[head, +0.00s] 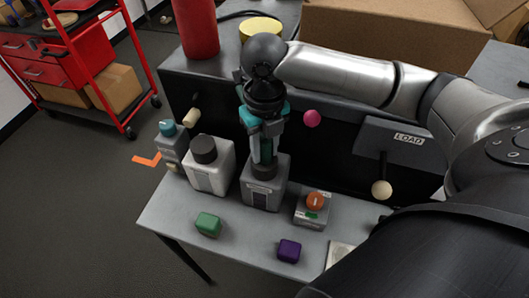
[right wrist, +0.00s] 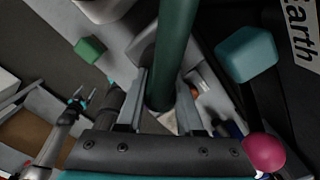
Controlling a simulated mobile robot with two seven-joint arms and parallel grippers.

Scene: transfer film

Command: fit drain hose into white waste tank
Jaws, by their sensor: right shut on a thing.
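My right gripper (head: 265,140) is shut on the green drain hose (head: 266,152). The hose stands nearly upright over the dark neck of a grey tank (head: 260,196); I cannot tell whether its lower end is in the neck. In the right wrist view the hose (right wrist: 174,45) runs between the two fingers. The white waste tank (head: 208,176), with a dark round cap, stands just left of the grey tank, apart from the hose. My left gripper (right wrist: 79,98) shows small in the right wrist view, its fingers apart and empty.
A teal-capped bottle (head: 170,145) stands left of the white tank. A green block (head: 208,223), a purple block (head: 289,250) and an orange-dial box (head: 314,207) lie on the bench. Behind are a pink knob (head: 312,118) and a LOAD lever with pale knob (head: 381,190).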

